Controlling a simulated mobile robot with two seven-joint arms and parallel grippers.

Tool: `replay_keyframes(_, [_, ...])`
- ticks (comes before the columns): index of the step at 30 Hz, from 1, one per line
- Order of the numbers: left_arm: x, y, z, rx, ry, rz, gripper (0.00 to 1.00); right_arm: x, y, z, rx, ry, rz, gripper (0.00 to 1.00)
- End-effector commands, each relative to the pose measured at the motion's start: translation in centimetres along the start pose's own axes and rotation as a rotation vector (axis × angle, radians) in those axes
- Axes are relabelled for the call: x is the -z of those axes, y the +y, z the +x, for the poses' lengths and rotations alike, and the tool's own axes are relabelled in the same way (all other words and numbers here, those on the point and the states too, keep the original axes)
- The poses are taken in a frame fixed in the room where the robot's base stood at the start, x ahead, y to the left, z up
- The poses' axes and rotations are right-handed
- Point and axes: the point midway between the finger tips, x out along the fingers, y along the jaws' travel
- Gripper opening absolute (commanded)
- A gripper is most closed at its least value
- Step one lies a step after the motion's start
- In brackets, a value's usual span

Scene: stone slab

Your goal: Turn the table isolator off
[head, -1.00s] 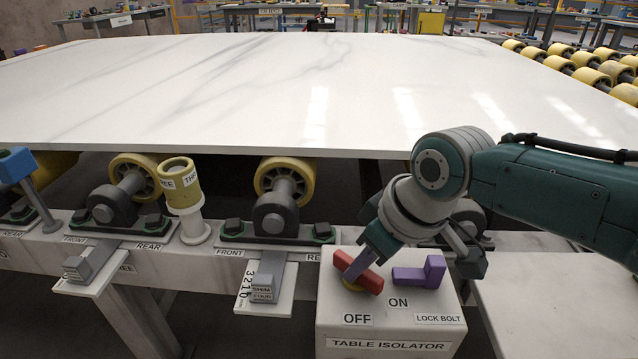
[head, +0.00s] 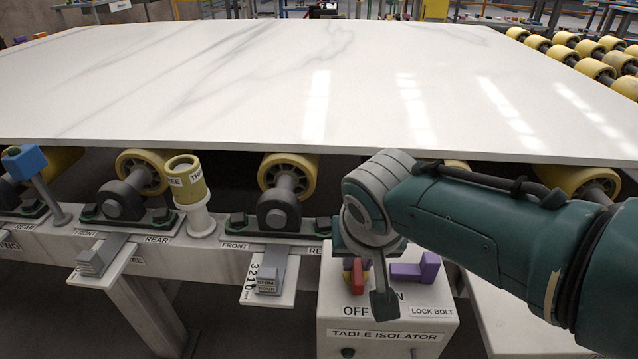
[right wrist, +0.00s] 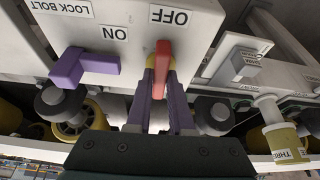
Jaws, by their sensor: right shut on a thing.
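The table isolator is a pale box (head: 335,318) at the lower right of the head view, labelled OFF, ON and LOCK BOLT. Its red handle (head: 357,276) is partly hidden behind my right gripper (head: 362,268). In the right wrist view, upside down, the red handle (right wrist: 163,58) lies in line with the OFF label (right wrist: 170,16). My right gripper's purple fingers (right wrist: 163,82) are shut on it. The purple lock bolt (head: 412,271) lies right of the handle; it also shows in the right wrist view (right wrist: 85,68). My left gripper is out of view.
A white stone slab (head: 250,85) lies above yellow rollers (head: 287,172) behind the isolator. A blue-topped lever (head: 25,162) and a yellow-topped post (head: 186,182) stand to the left. A pale surface (head: 500,310) is at the right.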

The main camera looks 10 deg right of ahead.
Motion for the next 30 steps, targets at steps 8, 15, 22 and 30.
replay_keyframes(8, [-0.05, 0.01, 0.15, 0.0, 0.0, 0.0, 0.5, -0.02, -0.08, 0.01, -0.024, -0.001, 0.06, 0.0])
replay_keyframes(15, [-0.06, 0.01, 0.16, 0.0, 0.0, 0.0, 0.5, -0.01, -0.05, 0.0, -0.027, -0.001, 0.068, 0.0])
replay_keyframes(22, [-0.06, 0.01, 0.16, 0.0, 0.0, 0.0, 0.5, -0.02, -0.03, 0.01, -0.027, -0.001, 0.068, 0.23])
replay_keyframes(30, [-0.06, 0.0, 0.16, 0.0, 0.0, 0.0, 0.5, -0.01, -0.02, 0.01, -0.027, -0.001, 0.066, 0.5])
